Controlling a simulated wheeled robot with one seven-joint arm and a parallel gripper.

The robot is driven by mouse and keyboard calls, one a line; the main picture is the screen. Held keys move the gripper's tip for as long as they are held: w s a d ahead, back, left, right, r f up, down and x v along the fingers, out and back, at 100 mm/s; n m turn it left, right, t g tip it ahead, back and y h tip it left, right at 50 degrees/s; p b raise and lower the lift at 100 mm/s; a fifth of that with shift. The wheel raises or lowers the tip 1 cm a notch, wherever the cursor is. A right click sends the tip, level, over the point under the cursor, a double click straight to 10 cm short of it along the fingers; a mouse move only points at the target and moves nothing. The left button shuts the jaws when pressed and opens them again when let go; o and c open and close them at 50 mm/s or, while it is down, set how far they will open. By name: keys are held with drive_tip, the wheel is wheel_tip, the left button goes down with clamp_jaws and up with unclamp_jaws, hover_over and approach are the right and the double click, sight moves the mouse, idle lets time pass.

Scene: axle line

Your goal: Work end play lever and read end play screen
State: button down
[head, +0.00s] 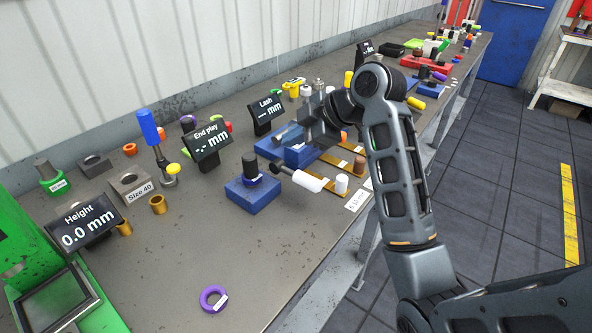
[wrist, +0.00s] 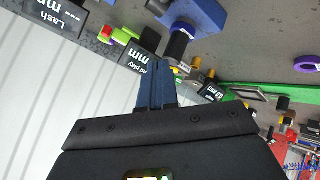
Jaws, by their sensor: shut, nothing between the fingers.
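The end play lever (head: 148,127) has a blue handle on a thin metal post and stands upright at the left of the bench in the head view. The End play screen (head: 207,143) is just right of it and shows dashes, "-.-- mm". The screen also shows in the wrist view (wrist: 138,58), partly covered by my fingers. My gripper (head: 278,138) is shut and empty, above the bench near the Lash screen, well right of the lever. Its fingers are together in the wrist view (wrist: 160,66). I cannot make out the lever's blue handle in that view.
The Lash screen (head: 265,113) stands behind my gripper. A blue block (head: 253,193) with a black part stands in front. The Height screen (head: 83,226) reads 0.0 mm. A purple ring (head: 205,301) lies on the clear front area of the bench.

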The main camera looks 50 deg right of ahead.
drive_tip(key=d+r+n, duration=0.1)
drive_tip(key=d+r, duration=0.1)
drive_tip(key=shift+r, duration=0.3)
drive_tip(key=b, duration=0.6)
hover_over(301, 173)
drive_tip(key=f, duration=0.7)
drive_tip(key=shift+w, duration=0.25)
drive_tip(key=shift+f+b, duration=0.3)
drive_tip(key=shift+f, duration=0.65)
idle(0.6)
drive_tip(key=shift+f, duration=0.4)
drive_tip(key=shift+s+f+g+b, duration=0.1)
drive_tip(key=shift+f+g+b, duration=0.2)
drive_tip(key=shift+f+b, duration=1.3)
idle(2.3)
